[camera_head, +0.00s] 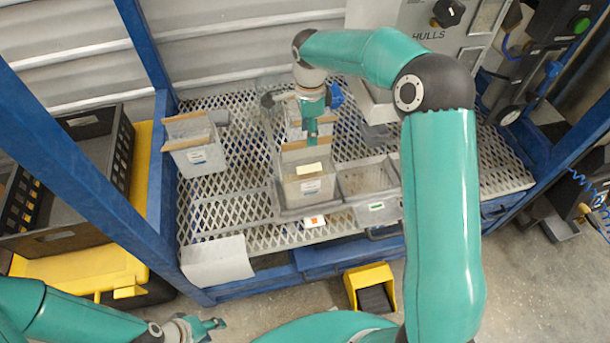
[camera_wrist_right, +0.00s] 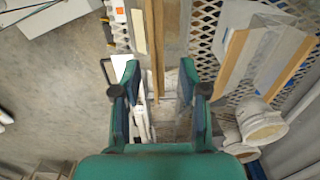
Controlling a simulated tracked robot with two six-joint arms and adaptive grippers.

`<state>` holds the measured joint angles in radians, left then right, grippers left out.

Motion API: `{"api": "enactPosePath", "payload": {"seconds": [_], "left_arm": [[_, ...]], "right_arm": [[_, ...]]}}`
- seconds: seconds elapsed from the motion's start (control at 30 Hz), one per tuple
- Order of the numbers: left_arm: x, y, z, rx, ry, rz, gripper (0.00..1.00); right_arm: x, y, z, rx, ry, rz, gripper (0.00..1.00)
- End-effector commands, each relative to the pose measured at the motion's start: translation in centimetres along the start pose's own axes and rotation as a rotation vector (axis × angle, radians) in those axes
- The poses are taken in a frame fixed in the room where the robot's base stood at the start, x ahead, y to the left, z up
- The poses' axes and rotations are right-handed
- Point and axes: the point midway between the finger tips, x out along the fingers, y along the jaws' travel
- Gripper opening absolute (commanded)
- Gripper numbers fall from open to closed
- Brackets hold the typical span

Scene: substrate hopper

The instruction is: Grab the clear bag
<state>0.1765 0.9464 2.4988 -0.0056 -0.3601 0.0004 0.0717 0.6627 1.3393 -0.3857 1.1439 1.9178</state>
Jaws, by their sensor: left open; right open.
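Several clear bags with brown top edges and white labels stand on the mesh table. One clear bag (camera_head: 309,188) sits in a clear bin at the table's middle. Another stands right behind it, and a third clear bag (camera_head: 196,152) stands apart at the left. My right gripper (camera_head: 312,140) points down over the middle bags. In the right wrist view my right gripper (camera_wrist_right: 158,82) is open, with a brown bag edge (camera_wrist_right: 154,40) running between its fingers, not gripped. My left gripper (camera_head: 212,325) is open and empty, low in front of the table.
The mesh table (camera_head: 240,200) has a blue frame with posts. An empty clear bin (camera_head: 366,181) stands right of the middle bag. A white sheet (camera_head: 217,261) hangs at the front left corner. A black crate (camera_head: 120,160) is at the left, a yellow bin (camera_head: 370,288) on the floor.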

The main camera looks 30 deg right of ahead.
Motion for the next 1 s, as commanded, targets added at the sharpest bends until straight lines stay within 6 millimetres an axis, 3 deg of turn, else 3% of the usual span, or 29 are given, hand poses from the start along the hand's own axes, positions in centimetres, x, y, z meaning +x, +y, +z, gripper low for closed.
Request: {"api": "enactPosePath", "payload": {"seconds": [0.27,0.53,0.87,1.0], "left_arm": [[0.1,0.0,0.0,0.000,0.000,0.000,0.41],[0.1,0.0,0.0,0.000,0.000,0.000,0.41],[0.1,0.0,0.0,0.000,0.000,0.000,0.41],[0.1,0.0,0.0,0.000,0.000,0.000,0.41]], "right_arm": [[1.9,0.1,0.2,-0.001,0.000,0.001,0.43],[5.6,0.2,0.7,-0.001,0.001,0.003,0.43],[6.3,0.1,0.7,-0.001,-0.001,-0.001,0.43],[6.2,0.1,0.7,-0.002,-0.001,-0.001,0.20]]}}
